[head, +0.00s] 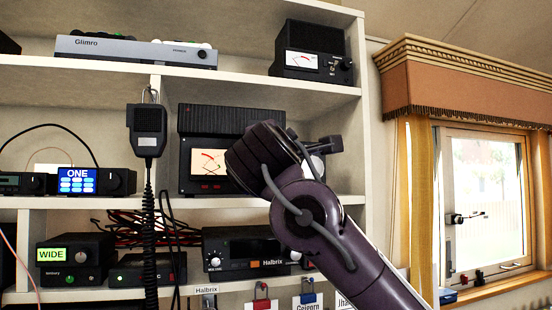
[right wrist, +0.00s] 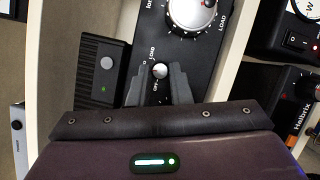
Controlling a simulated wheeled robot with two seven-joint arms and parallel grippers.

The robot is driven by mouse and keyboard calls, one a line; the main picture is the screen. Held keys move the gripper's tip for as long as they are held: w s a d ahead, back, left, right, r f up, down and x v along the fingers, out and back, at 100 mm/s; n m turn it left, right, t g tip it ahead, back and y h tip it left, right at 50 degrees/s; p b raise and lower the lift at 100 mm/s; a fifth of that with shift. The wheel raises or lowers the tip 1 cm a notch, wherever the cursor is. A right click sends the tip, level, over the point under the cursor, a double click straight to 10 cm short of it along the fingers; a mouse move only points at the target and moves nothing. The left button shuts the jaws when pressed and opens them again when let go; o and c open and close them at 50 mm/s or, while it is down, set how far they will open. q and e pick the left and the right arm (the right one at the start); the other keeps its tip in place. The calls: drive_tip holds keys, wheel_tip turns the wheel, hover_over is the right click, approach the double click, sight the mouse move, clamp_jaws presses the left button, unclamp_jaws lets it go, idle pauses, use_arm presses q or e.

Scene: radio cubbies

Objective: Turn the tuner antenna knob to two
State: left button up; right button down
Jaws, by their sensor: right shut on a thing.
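The tuner (head: 188,160) is a black unit with a lit crossed-needle meter (head: 208,162), on the middle shelf in the head view. My right gripper (right wrist: 158,82) is shut on a small silver knob (right wrist: 160,71) on the black front panel (right wrist: 178,55) in the right wrist view. Its grey fingers sit on either side of the knob. The panel shows OFF and LOAD markings by it; the knob's pointer is too small to read. In the head view my right arm hides this knob and the fingertips. My left gripper is in neither view.
A larger silver knob (right wrist: 190,12) is close beyond the fingers. A ribbed black box (head: 217,119) sits on the tuner. A handheld microphone (head: 147,131) hangs left of it. Shelf boards are close above and below. A Halbrix radio (head: 240,249) stands on the shelf below.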

drive_tip(key=shift+m, duration=0.5)
drive_tip(key=shift+g, duration=0.3)
drive_tip(key=c, duration=1.3)
unclamp_jaws()
drive_tip(key=s, duration=0.2)
drive_tip(key=s+b, duration=0.1)
drive_tip(key=s, duration=0.2)
drive_tip(key=s+b, duration=0.1)
drive_tip(key=s, duration=0.1)
drive_tip(key=shift+s+a+f, duration=0.15)
drive_tip(key=shift+s+a, duration=0.1)
drive_tip(key=shift+s, duration=0.1)
